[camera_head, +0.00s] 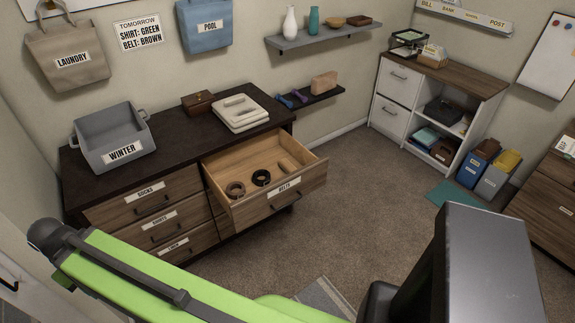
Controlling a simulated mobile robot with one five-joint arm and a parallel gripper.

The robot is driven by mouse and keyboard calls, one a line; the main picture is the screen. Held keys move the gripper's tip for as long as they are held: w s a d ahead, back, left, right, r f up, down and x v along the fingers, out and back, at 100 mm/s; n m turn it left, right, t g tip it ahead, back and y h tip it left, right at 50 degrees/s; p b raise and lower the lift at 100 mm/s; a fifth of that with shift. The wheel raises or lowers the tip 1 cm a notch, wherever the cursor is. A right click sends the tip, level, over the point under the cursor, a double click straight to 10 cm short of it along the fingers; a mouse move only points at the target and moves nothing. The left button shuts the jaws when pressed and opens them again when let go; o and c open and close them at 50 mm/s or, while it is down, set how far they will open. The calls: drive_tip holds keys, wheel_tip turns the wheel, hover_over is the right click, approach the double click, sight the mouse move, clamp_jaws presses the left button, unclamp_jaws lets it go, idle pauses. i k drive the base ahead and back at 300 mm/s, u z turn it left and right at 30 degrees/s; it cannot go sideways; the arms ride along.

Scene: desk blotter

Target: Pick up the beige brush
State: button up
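I cannot make out a beige brush for certain. A small tan, elongated object (288,164) lies in the open wooden drawer (309,171), near its back right; it may be the brush, but it is too small to tell. The drawer is labelled "BELTS" and also holds a brown rolled belt (235,190) and a black one (261,177). My green arm link crosses the lower left of the head view, apart from the drawer. The fingers of my gripper do not show.
A low wall shelf (311,97) holds dumbbells and a tan block (324,82). Carpet (365,185) is clear right of the drawer.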

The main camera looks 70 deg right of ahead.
sight(289, 168)
drive_tip(key=z, duration=0.5)
drive_tip(key=i, duration=0.65)
drive_tip(key=z, duration=0.65)
drive_tip(key=i, duration=0.55)
drive_tip(key=u, duration=0.05)
